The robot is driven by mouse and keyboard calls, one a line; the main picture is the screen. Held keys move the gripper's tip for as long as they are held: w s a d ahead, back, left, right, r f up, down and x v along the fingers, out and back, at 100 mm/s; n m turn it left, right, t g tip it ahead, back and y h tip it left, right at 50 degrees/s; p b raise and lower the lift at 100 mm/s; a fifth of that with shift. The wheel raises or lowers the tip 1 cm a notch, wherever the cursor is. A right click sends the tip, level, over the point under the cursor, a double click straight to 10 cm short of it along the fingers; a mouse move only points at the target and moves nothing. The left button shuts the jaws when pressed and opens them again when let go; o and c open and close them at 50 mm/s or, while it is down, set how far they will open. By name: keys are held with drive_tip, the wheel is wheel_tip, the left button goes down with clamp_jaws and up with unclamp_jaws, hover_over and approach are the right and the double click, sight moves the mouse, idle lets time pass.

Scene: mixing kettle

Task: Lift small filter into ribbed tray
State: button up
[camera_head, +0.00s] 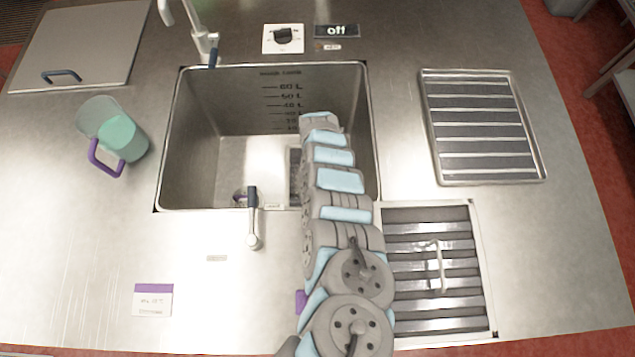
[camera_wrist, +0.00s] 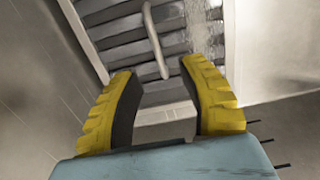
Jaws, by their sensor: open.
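A small slatted filter with a pale frame and an upright bar handle (camera_wrist: 155,40) fills the upper part of the wrist view. What I take to be the same filter (camera_head: 295,165) shows as a thin strip in the sink-like kettle (camera_head: 235,150), mostly hidden by my arm. My gripper (camera_wrist: 157,68) is open with yellow-backed fingers and nothing between them; the handle lies just beyond the fingertips. In the head view my arm hides the fingers. The ribbed tray (camera_head: 485,165), a shallow metal tray with crossbars, lies on the counter at the upper right and looks empty.
A larger slatted panel (camera_head: 410,240) with a handle lies at the lower right. A tap (camera_head: 205,45) and a lever (camera_head: 253,225) border the kettle. The left counter is mostly clear.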

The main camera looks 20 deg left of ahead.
drive_tip(key=shift+s+d+f+b, duration=0.15)
drive_tip(key=shift+f+b, duration=1.2)
drive_tip(key=shift+f, duration=0.7)
drive_tip(key=shift+d+f+b, duration=0.1)
drive_tip(key=shift+f+b, duration=1.2)
drive_tip(key=shift+f, duration=0.7)
drive_tip(key=shift+r, duration=0.1)
clamp_jaws()
